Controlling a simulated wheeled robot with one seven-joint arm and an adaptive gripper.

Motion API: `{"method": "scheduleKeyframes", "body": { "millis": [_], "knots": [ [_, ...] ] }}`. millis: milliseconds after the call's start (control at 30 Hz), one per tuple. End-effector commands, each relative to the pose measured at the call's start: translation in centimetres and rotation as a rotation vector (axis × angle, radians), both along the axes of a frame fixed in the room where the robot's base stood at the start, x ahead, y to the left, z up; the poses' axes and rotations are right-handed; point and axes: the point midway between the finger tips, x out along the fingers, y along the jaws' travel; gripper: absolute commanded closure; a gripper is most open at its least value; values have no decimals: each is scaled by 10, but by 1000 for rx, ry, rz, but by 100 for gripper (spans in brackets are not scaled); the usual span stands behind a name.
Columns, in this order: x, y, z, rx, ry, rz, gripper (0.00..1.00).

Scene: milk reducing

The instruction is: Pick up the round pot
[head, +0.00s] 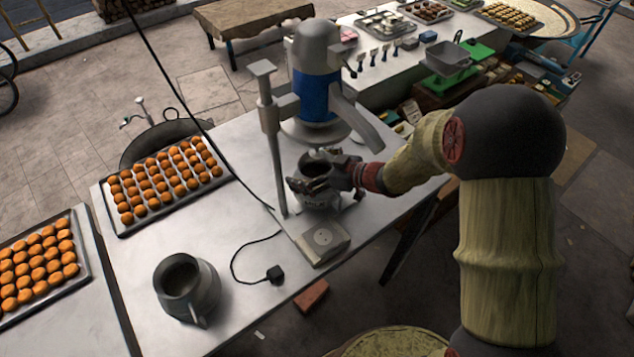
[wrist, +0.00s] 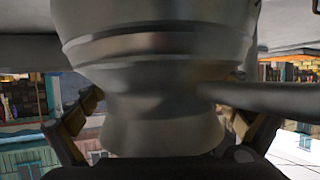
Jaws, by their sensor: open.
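A round grey metal pot (head: 320,201) stands under the blue and grey mixing machine (head: 314,92), on the machine's base. Its dark opening faces up, and my gripper covers part of its side. My gripper (head: 318,184) is at the pot, with its fingers open. In the wrist view the pot (wrist: 155,75) fills the middle, between the spread fingers of my gripper (wrist: 165,118). A bar like a handle extends from the pot to the right there. I cannot tell whether the fingers touch it. A second grey pot (head: 203,291) with a handle stands at the table's front left.
The machine's post (head: 273,135) and head stand close around my gripper. A tray of orange buns (head: 113,211) lies at left on the metal table (head: 236,232).

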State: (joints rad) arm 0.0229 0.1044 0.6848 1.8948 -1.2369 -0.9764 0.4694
Motion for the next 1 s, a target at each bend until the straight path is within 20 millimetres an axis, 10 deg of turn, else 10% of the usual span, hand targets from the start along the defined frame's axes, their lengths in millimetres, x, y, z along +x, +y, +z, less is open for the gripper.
{"method": "scheduleKeyframes", "body": {
  "millis": [1000],
  "knots": [
    [1, 0, -1, -3, 0, -1, 44]
  ]
}}
